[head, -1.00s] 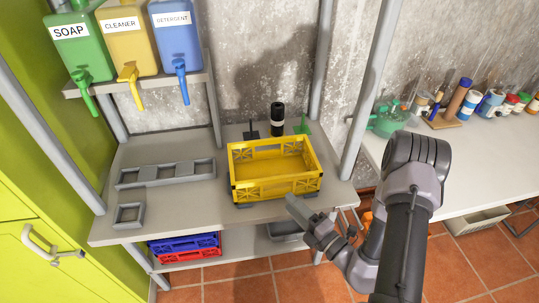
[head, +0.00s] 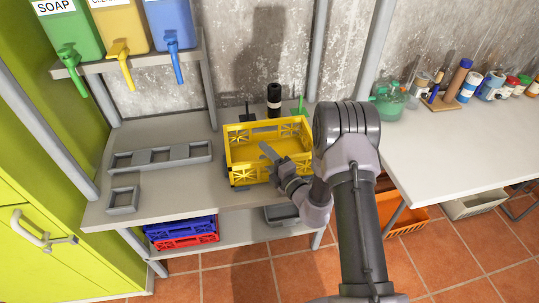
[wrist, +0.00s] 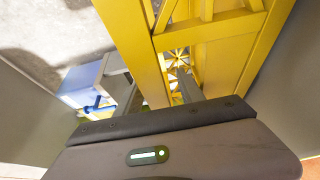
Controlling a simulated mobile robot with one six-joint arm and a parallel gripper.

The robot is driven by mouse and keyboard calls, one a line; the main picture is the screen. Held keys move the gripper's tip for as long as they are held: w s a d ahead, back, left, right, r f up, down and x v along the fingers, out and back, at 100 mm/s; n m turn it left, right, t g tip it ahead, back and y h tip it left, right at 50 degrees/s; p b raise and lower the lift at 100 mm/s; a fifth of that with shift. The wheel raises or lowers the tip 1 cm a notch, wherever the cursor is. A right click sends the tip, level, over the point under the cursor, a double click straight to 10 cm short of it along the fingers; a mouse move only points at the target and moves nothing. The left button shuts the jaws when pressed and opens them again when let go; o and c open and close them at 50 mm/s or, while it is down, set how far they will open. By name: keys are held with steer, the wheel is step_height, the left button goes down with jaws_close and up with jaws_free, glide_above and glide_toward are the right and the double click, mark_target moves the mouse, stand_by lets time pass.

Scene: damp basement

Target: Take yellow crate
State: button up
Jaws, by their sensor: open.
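The yellow crate (head: 247,173) stands upright and empty on the grey shelf table. My gripper (head: 272,158) is at its near side, with one finger showing over the crate's inside; the other is hard to make out. In the wrist view, a yellow wall of the crate (wrist: 137,48) runs down between the two spread fingers of my gripper (wrist: 160,88). The jaws are open, and I cannot tell whether either finger touches the wall.
A dark bottle (head: 274,98) stands behind the crate. Grey trays (head: 160,157) lie to the left. Blue (head: 180,229) and red crates (head: 187,241) sit on the lower shelf. A post (head: 375,50) rises at right. Dispensers (head: 120,25) hang upper left.

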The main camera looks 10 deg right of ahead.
steer(key=shift+w, duration=0.15)
jaws_close()
stand_by(1.3)
